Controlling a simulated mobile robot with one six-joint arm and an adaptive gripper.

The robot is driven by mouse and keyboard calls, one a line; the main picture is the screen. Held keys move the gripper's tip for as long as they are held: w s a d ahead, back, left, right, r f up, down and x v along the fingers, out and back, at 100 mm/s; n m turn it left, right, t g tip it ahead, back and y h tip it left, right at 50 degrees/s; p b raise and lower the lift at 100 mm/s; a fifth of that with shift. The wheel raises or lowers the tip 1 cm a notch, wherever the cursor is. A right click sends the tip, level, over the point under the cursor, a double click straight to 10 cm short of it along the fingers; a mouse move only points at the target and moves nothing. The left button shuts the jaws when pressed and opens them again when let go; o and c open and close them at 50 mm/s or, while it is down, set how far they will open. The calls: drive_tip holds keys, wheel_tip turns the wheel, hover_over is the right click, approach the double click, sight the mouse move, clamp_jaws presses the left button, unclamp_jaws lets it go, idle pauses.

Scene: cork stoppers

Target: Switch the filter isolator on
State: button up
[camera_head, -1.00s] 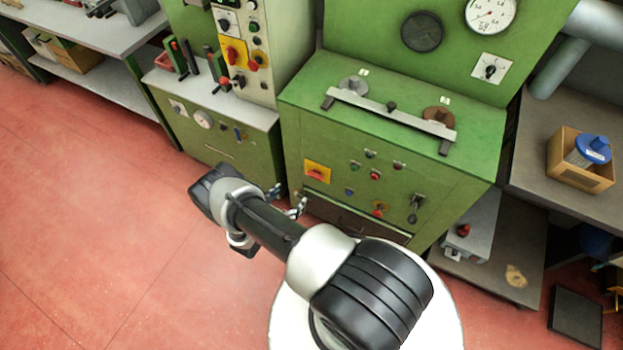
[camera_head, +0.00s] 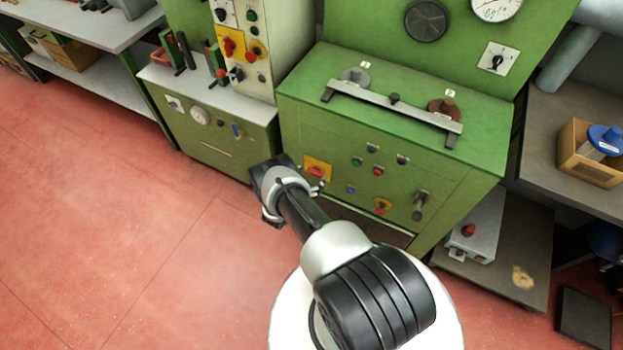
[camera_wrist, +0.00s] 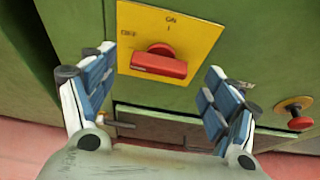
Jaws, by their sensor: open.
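A rotary isolator switch with a red handle (camera_wrist: 158,63) on a yellow plate (camera_wrist: 195,42) fills the upper middle of the wrist view. The plate reads OFF at left and ON at top. The handle lies nearly level, across the plate, not upright towards ON. The same yellow plate (camera_head: 319,164) shows on the green cabinet front in the head view, partly hidden by my gripper (camera_head: 312,183). In the wrist view my gripper (camera_wrist: 160,72) is open, one finger to each side of the handle, apart from it. No name label is readable.
A red mushroom button (camera_wrist: 300,122) sits right of my right finger. More buttons and a lever (camera_head: 419,205) are on the same green cabinet front (camera_head: 455,190). Another red handle on yellow (camera_head: 231,44) is on the left panel. Red floor (camera_head: 130,210) at left is clear.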

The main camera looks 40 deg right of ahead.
drive_tip(key=shift+x, duration=1)
drive_tip(key=c, duration=1.1)
